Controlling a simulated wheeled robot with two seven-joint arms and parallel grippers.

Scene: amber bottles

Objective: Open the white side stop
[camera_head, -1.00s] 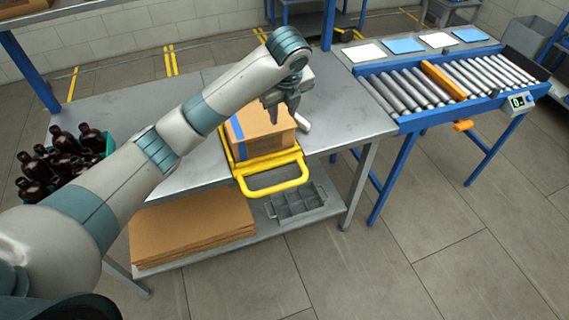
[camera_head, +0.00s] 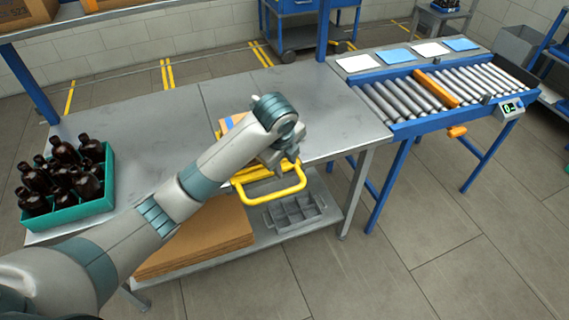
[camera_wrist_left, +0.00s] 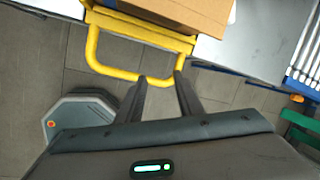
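My left gripper (camera_head: 284,167) is over the front edge of the workbench, at the yellow handle (camera_head: 276,197) of the yellow frame around a cardboard box (camera_head: 231,124). In the left wrist view its two fingers (camera_wrist_left: 162,78) are apart, with the handle's front bar near their tips. I cannot tell whether they touch it. The box (camera_wrist_left: 185,10) shows at the top there. I cannot make out a white side stop in either current view; my arm and gripper cover much of the box and its frame. My right gripper is not in view.
A green crate of amber bottles (camera_head: 108,193) stands on the bench's left end. Flat cardboard (camera_head: 205,235) and a grey divided tray (camera_head: 295,214) lie on the lower shelf. A roller conveyor (camera_head: 405,97) with an orange bar (camera_head: 437,88) adjoins the right. The bench's back middle is clear.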

